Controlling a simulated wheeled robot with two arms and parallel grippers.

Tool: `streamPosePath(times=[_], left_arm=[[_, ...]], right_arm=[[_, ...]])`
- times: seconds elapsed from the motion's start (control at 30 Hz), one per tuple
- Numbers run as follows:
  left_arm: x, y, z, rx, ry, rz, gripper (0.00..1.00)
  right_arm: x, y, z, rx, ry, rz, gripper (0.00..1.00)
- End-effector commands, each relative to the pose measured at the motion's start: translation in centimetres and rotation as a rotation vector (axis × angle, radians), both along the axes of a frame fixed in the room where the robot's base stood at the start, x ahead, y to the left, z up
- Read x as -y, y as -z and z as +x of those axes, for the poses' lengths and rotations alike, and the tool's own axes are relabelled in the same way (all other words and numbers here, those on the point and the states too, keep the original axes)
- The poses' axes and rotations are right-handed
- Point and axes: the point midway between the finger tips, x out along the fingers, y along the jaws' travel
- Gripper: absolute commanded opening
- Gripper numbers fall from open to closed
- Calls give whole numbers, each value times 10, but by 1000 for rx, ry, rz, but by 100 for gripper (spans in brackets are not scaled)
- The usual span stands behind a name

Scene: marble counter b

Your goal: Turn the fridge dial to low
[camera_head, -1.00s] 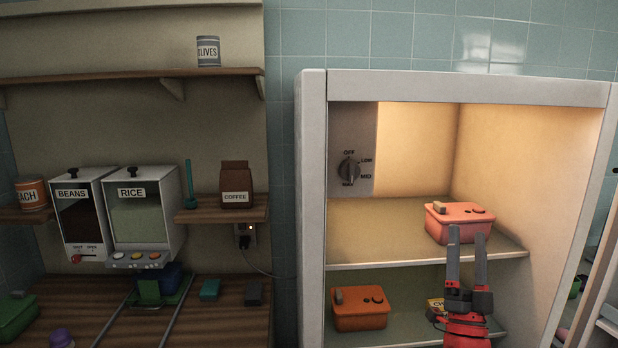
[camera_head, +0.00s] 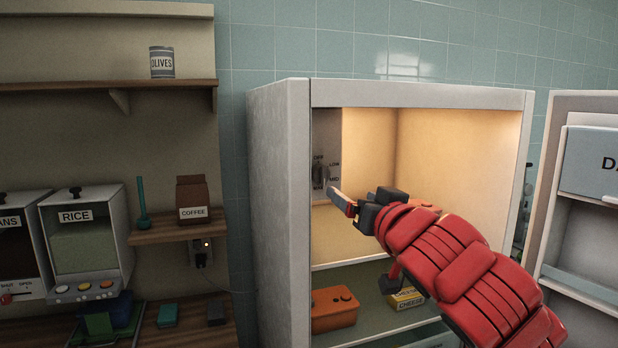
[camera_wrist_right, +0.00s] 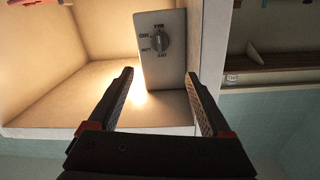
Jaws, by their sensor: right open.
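The fridge dial (camera_head: 320,174) is a grey round knob on a grey panel inside the fridge's upper left wall. OFF, LOW, MID and MAX are printed around it. In the right wrist view the dial (camera_wrist_right: 162,42) appears upside down, its grip ridge roughly upright between MAX and OFF; which end points is too small to tell. My right gripper (camera_head: 345,203) is open and empty, just in front of and below the dial. In the wrist view its two fingers (camera_wrist_right: 158,75) stand apart, with the dial beyond their tips. My left gripper is out of view.
The fridge (camera_head: 280,200) stands open, its door (camera_head: 560,230) swung out at right. An orange box (camera_head: 334,308) and a cheese pack (camera_head: 405,298) are on the lower shelf. Left of the fridge are the rice dispenser (camera_head: 85,240) and coffee bag (camera_head: 192,200).

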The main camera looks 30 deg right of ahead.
Motion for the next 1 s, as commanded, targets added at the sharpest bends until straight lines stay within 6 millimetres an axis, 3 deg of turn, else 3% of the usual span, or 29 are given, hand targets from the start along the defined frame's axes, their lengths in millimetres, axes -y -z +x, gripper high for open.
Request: streamPosePath(times=[0.43,0.73,1.0], left_arm=[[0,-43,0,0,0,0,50],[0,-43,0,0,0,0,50],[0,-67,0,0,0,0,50]], right_arm=[[11,-3,55,-3,-13,9,83],[19,0,83,1,-14,6,83],[38,-2,138,-5,-6,1,83]])
